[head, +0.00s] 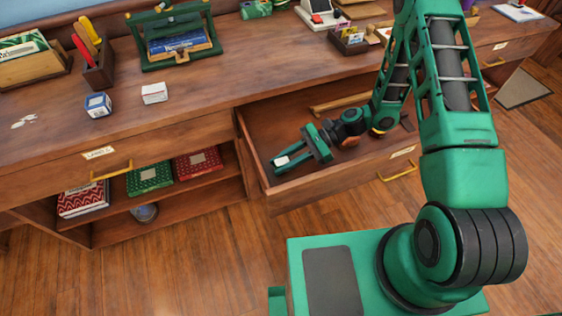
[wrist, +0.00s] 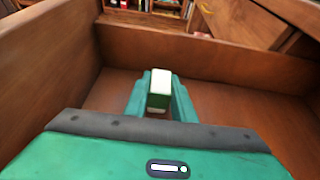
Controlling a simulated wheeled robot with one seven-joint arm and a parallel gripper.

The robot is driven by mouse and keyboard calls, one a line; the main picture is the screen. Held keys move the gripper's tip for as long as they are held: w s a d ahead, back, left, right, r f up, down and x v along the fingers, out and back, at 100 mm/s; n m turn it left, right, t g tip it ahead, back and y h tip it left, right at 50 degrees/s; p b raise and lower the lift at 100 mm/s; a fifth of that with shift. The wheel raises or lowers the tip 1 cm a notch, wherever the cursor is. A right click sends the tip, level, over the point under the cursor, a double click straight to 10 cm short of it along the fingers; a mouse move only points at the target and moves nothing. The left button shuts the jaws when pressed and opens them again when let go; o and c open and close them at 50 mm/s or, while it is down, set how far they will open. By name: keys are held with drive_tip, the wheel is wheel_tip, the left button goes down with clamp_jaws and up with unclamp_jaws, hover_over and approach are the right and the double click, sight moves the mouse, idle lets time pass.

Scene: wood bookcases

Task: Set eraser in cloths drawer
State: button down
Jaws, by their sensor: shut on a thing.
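My gripper (head: 283,161) is inside the open drawer (head: 330,186), near its left end. It is shut on a small eraser (head: 280,160) with a white top. In the wrist view the eraser (wrist: 161,84) shows a white top and a green side, between the two green fingers of my gripper (wrist: 158,95). The drawer's wooden walls (wrist: 50,60) rise around it. Whether the eraser touches the drawer floor, I cannot tell. The label on this drawer is too small to read.
A closed drawer (head: 120,150) with a brass handle is to the left. Boxes (head: 150,177) lie on the shelf below. My arm crosses the drawer's right part.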

drive_tip(key=c, duration=1.5)
unclamp_jaws()
drive_tip(key=v, duration=1.1)
drive_tip(key=shift+w+d, duration=0.15)
drive_tip(key=shift+d, duration=0.05)
drive_tip(key=shift+d+r, duration=0.15)
drive_tip(key=shift+d, duration=0.15)
